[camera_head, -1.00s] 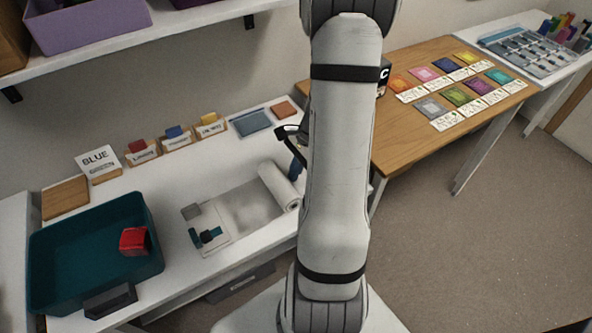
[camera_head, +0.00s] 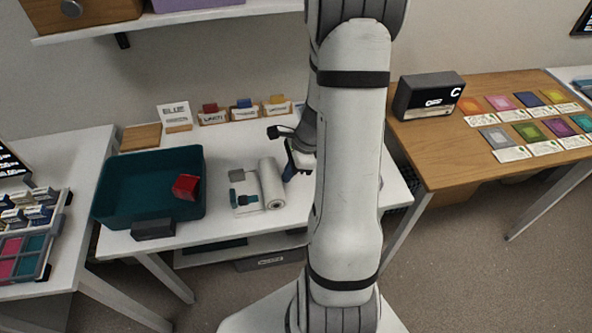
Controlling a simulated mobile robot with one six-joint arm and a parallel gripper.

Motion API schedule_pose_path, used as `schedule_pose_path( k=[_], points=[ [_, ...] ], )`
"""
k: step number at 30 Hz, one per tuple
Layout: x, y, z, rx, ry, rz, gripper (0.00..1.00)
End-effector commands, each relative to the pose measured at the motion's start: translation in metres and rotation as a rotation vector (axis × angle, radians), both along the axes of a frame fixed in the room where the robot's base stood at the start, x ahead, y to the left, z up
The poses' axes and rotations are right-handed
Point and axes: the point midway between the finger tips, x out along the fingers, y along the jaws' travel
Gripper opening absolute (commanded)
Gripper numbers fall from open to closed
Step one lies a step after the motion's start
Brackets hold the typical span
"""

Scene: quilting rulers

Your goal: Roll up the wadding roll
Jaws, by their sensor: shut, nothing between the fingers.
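The wadding roll (camera_head: 272,184) is a white cylinder on the white table, lying on its side with its spiral end facing the front. A short flat stretch of wadding (camera_head: 249,201) runs left from it, with small grey and teal pieces on its left part. My gripper (camera_head: 288,174) is shut and empty, low at the roll's right side. I cannot tell whether it touches the roll. My arm hides the table to the right of the gripper.
A teal tray (camera_head: 105,212) with a red block (camera_head: 186,187) stands left of the wadding. Labelled card holders (camera_head: 243,111) line the back of the table. A black box (camera_head: 428,95) and colour swatches stand on the wooden table (camera_head: 440,150) at right.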

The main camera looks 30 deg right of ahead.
Motion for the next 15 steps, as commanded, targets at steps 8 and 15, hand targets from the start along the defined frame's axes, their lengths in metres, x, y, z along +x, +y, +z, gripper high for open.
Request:
schedule_pose_path(
  k=[8, 15],
  points=[
    [-0.002, -0.007, 0.0, 0.0, 0.0, -0.016, 0.0],
    [-0.006, -0.029, 0.001, 0.0, 0.001, -0.015, 0.0]
  ],
)
